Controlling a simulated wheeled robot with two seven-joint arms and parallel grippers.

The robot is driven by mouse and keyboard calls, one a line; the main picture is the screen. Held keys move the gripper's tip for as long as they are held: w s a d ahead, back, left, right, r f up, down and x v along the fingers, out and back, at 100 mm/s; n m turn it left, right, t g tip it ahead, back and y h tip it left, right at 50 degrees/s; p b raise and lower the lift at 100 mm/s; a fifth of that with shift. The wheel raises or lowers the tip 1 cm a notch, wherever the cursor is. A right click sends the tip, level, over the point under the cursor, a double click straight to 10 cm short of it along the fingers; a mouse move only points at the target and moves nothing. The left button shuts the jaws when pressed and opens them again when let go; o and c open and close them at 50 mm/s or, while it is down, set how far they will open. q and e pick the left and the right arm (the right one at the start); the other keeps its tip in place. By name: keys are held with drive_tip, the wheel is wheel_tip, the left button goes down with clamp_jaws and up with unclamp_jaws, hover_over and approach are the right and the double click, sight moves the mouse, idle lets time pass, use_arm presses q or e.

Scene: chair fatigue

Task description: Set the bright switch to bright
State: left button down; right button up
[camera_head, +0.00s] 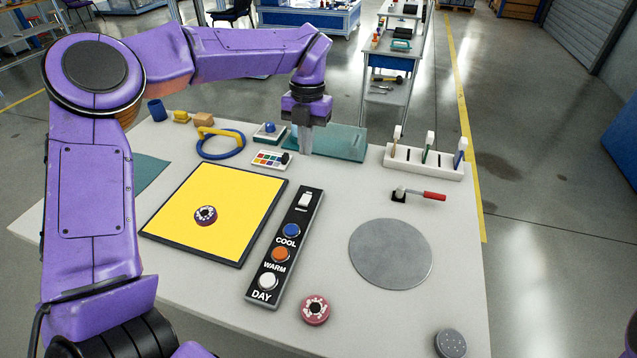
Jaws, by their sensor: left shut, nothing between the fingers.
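A long black control panel (284,247) lies on the white table, just right of a yellow panel. At its far end is a white switch (304,201); its label is too small to read. Below it are a blue button (291,230) marked COOL, an orange button (280,254) marked WARM and a white button (267,281) marked DAY. My left gripper (304,151) points down beyond the far end of the panel, shut and empty, apart from the switch. My right gripper is not in view.
The yellow panel (240,202) in a black frame bears a dark red disc (205,215). A rack (425,165), a red-handled tool (428,195) and a grey round mat (390,254) are on the right.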

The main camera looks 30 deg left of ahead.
sight(304, 203)
use_arm(q)
drive_tip(key=f+p, duration=0.1)
drive_tip(key=f, duration=0.3)
drive_tip(key=s+f, duration=0.1)
drive_tip(key=f, duration=0.3)
drive_tip(key=s+f+p, duration=0.1)
drive_tip(key=f, duration=0.3)
drive_tip(key=shift+s+d+p, duration=0.25)
drive_tip(key=shift+p, duration=0.1)
drive_tip(key=shift+s+f, duration=0.1)
drive_tip(key=shift+f, duration=0.5)
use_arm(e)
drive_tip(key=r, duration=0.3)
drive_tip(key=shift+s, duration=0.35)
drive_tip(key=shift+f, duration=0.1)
